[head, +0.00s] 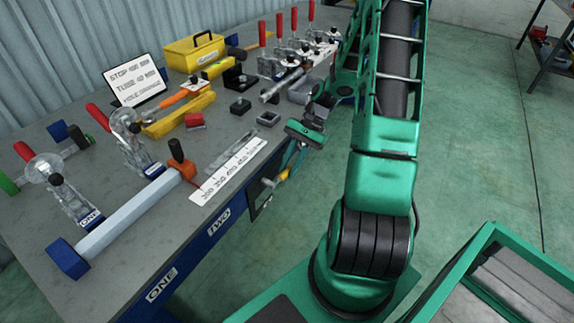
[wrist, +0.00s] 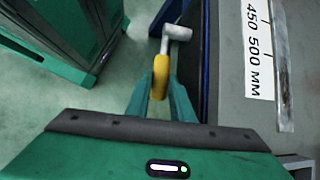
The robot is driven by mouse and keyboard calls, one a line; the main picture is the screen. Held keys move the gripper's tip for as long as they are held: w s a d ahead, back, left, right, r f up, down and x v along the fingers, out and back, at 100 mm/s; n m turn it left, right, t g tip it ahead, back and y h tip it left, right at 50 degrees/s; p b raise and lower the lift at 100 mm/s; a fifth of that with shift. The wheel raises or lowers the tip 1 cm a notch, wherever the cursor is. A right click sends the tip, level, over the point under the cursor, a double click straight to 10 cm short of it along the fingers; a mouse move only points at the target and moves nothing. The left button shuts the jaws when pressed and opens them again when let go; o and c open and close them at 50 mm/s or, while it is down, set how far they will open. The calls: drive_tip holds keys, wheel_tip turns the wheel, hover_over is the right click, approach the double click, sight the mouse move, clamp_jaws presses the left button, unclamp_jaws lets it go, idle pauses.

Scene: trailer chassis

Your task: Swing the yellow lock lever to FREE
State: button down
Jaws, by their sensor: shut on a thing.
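The yellow lock lever (head: 284,174) is at the front edge of the bench, beside a dark plate (head: 256,199) on its side. In the wrist view the lever's yellow grip (wrist: 160,75) sits between my two green fingers, and a grey rounded end (wrist: 178,32) shows beyond it. My gripper (head: 289,167) reaches down over the bench edge and is shut on the lever; the fingers also show in the wrist view (wrist: 159,88). No FREE marking is readable, and part of the lever is hidden by my gripper.
The bench (head: 225,115) carries a white ruler strip (head: 229,170), a pale square tube (head: 130,213), red-handled clamps and a yellow toolbox (head: 194,52). A green-framed bin (head: 500,275) stands at the lower right. Green floor (head: 475,130) is open to the right.

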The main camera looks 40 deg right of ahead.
drive_tip(key=shift+w+f, duration=0.1)
drive_tip(key=shift+f, duration=0.05)
drive_tip(key=c, duration=1.8)
unclamp_jaws()
drive_tip(key=v, duration=1)
drive_tip(key=shift+d, duration=0.35)
